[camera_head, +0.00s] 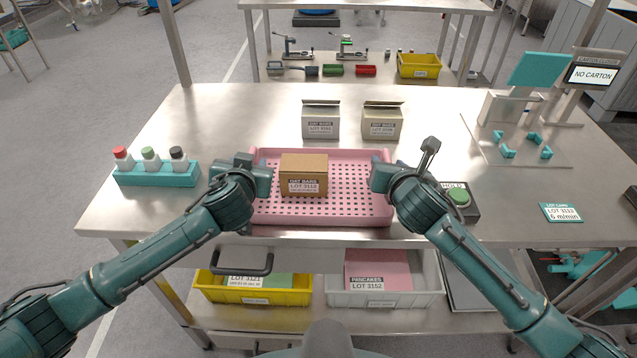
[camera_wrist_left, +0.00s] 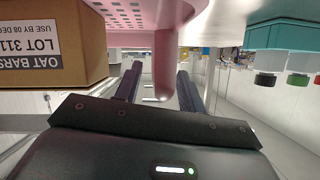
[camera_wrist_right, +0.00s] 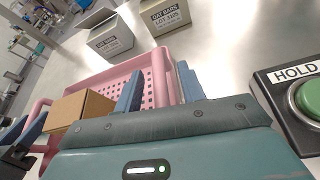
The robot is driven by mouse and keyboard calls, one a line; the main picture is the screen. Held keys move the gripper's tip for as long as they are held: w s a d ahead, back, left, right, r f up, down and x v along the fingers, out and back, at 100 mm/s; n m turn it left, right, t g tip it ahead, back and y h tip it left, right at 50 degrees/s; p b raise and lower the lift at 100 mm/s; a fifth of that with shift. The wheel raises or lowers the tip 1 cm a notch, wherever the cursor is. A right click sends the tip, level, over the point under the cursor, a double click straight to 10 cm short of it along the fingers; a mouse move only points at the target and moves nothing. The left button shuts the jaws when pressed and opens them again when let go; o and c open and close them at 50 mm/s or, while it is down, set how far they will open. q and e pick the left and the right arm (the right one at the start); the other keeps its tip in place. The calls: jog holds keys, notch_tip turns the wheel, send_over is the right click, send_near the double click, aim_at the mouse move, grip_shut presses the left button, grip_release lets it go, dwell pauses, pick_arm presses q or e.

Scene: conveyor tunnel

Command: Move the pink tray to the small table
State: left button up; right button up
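The pink tray (camera_head: 345,212) lies on the steel table with a brown OAT BARS box, LOT 3112 (camera_head: 303,174), on its left half. My left gripper (camera_head: 262,178) is at the tray's left end; in the left wrist view its fingers (camera_wrist_left: 158,88) stand apart on either side of a pink tray part (camera_wrist_left: 164,50). My right gripper (camera_head: 382,176) is at the tray's right end; in the right wrist view its fingers (camera_wrist_right: 160,88) straddle the tray's pink end (camera_wrist_right: 159,75). Both look open, without a clear squeeze. I cannot tell which surface is the small table.
Two cartons (camera_head: 321,120) (camera_head: 382,121) stand just behind the tray. A teal bottle rack (camera_head: 158,176) is left; a HOLD button box (camera_head: 460,199) is close to my right arm. A teal-fixture plate (camera_head: 515,140) is at right. Another bench (camera_head: 440,85) stands behind.

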pick_arm(q)
jog(key=shift+w+f, duration=0.1)
jog(key=shift+w, duration=0.1)
pick_arm(e)
jog(key=shift+w+f, duration=0.1)
jog(key=shift+w, duration=0.1)
pick_arm(q)
jog(key=shift+c, duration=0.3)
pick_arm(e)
jog(key=shift+c, duration=0.3)
pick_arm(q)
grip_shut()
pick_arm(e)
grip_shut()
